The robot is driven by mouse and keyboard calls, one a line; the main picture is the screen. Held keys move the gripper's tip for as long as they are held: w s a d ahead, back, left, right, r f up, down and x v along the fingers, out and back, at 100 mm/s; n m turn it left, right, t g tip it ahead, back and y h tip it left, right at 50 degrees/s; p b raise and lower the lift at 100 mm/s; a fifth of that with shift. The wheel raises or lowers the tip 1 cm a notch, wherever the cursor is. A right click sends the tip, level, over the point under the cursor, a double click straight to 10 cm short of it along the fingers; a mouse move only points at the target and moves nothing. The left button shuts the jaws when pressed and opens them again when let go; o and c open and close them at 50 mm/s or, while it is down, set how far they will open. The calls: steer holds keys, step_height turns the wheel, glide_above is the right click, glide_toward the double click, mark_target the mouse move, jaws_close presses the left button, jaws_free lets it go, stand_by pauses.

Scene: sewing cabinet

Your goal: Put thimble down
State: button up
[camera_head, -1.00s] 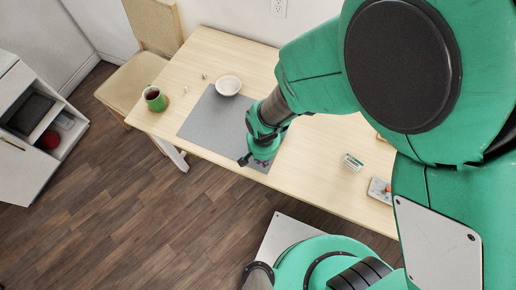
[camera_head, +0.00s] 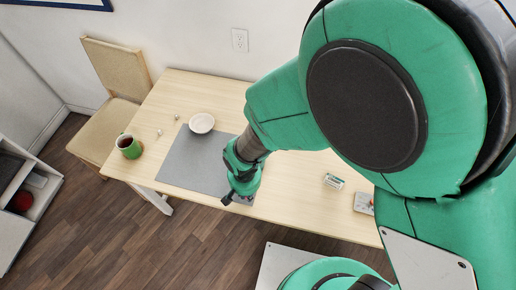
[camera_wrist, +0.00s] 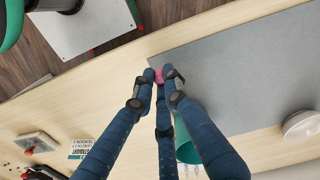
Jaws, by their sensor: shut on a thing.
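A small pink thing, which I take to be the thimble (camera_wrist: 159,76), shows between my fingertips in the wrist view. My gripper (camera_wrist: 160,73) is shut on it. The thimble appears over the edge of the grey mat (camera_wrist: 235,75), near one corner. I cannot tell whether it touches the surface. In the head view my gripper (camera_head: 230,198) points down near the front right corner of the mat (camera_head: 188,165), and the thimble is hidden there.
A white bowl (camera_head: 201,123) stands on the mat's back edge. A green mug (camera_head: 129,146) and two small white things (camera_head: 177,116) (camera_head: 159,131) are at left. A small box (camera_head: 333,181) and grey tray (camera_head: 364,202) lie right. A teal thing (camera_wrist: 187,150) shows behind my fingers.

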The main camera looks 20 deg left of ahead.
step_height(320, 180, up, 9)
steer(key=shift+f, duration=0.2)
steer(key=w+d+p, duration=0.2)
steer(key=w+d, duration=0.2)
steer(key=w, duration=1)
steer(key=w+d+p, duration=0.3)
steer(key=w, duration=1)
step_height(320, 180, down, 5)
steer(key=shift+d+f+b, duration=0.1)
steer(key=shift+b, duration=0.2)
steer(key=w+a, duration=0.3)
steer(key=w, duration=0.4)
steer(key=w+a+f+b, duration=0.1)
steer(key=w+a, duration=0.2)
steer(key=w, duration=0.4)
steer(key=shift+w+a+f, duration=0.2)
steer(key=shift+w+a, duration=0.05)
steer(key=shift+a, duration=0.15)
